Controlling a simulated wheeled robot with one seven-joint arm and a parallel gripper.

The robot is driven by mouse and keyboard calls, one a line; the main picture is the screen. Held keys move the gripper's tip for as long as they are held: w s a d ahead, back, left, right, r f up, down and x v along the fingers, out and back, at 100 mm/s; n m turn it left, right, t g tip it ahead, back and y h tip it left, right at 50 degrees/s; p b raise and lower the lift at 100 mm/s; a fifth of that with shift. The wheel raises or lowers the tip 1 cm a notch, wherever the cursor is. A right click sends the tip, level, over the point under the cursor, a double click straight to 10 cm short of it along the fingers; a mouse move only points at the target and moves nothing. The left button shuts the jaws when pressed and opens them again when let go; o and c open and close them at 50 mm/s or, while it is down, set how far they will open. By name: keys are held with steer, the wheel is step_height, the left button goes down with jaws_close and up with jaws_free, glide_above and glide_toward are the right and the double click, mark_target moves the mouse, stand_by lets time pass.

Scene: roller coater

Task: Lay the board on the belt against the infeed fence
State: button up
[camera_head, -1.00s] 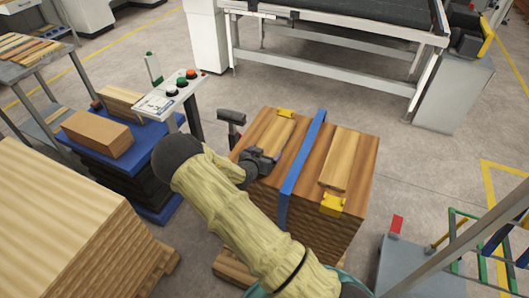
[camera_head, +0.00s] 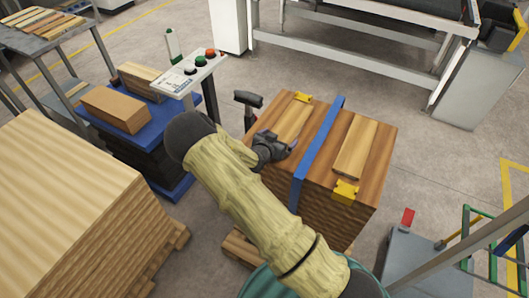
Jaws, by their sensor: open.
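A light wooden board (camera_head: 355,147) lies on the right part of a brown wooden stack, right of a blue strap (camera_head: 318,150). A second board (camera_head: 295,122) lies left of the strap, partly hidden by my gripper. My gripper (camera_head: 289,146) is open over the left part of the stack, close to the near end of that second board; contact cannot be told. The machine with a dark belt (camera_head: 398,4) is at the top, only partly in view. The infeed fence cannot be made out.
The strapped stack (camera_head: 378,165) has yellow corner pieces (camera_head: 345,190). A button panel (camera_head: 192,73) stands at its left, near a blue lift table (camera_head: 165,133) with blocks. A large pale wood stack (camera_head: 75,185) fills the lower left. Floor between stack and machine is clear.

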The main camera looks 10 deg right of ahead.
steer(key=f+b+v, duration=0.1)
steer(key=b+v, duration=0.1)
steer(key=v, duration=1.4)
steer(key=shift+s, duration=0.35)
steer(key=shift+d, duration=0.15)
steer(key=s+d+r+n+g+y, duration=0.3)
steer(key=s+d+r+g+y, duration=0.1)
steer(key=s, duration=0.4)
steer(key=s+d+r+n+g+y, duration=0.3)
steer(key=s+d+r+n+g, duration=0.1)
steer(key=s, duration=0.4)
steer(key=shift+s+d+r+y, duration=0.2)
steer(key=shift+d+r+y, duration=0.25)
steer(key=shift+r, duration=0.25)
steer(key=shift+c, duration=0.2)
